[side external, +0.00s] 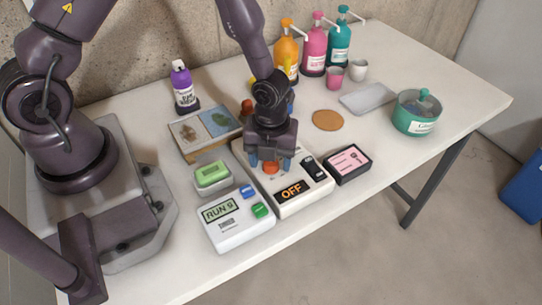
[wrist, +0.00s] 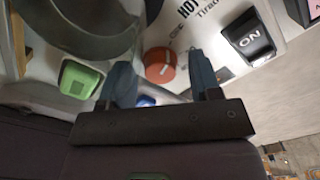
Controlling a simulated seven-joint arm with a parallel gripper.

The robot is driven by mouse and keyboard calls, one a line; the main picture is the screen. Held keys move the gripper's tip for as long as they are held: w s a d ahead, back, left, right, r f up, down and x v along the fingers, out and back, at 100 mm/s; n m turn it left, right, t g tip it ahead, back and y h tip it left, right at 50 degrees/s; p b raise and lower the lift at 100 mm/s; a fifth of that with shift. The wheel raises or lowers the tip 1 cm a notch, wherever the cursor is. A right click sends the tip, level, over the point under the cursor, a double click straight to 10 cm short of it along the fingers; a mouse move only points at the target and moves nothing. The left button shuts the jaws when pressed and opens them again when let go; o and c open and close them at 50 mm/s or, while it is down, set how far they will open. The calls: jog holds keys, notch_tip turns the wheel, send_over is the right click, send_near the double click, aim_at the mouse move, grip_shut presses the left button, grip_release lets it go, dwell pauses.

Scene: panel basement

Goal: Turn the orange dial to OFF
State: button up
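The orange dial (side external: 271,168) sits on the top of a white device (side external: 314,199) in the middle of the table. The device's dark display (side external: 291,191) reads OFF in orange letters. In the wrist view the dial (wrist: 160,66) is round, with a short pale mark on its top. My gripper (side external: 270,164) points down over the device, its two blue fingers open. In the wrist view the gripper (wrist: 162,72) has one finger on each side of the dial, with visible gaps; whether the tips reach the dial's height I cannot tell.
A black rocker switch (wrist: 249,38) marked ON is right of the dial. A white box (side external: 236,226) with a RUN 9 screen, a green-topped block (side external: 212,176) and a pink-faced black box (side external: 347,165) stand close by. Bottles (side external: 314,48) stand at the back.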

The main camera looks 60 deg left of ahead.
notch_tip(320, 180, up, 13)
dwell(0.7)
jog(key=s+a+r+n+y, duration=0.2)
jog(key=s+a+r+n, duration=0.4)
jog(key=n, duration=1.1)
jog(key=s+r+n+t+h, duration=0.1)
jog(key=s+r+n+t, duration=0.1)
jog(key=s+r+n, duration=0.1)
jog(key=s+a+r+n+t+h, duration=0.1)
jog(key=s+r+n+t, duration=0.2)
jog(key=r+n, duration=0.3)
notch_tip(320, 180, up, 2)
jog(key=shift+a+r+t, duration=0.2)
jog(key=shift+r+t, duration=0.05)
jog(key=shift+t, duration=0.05)
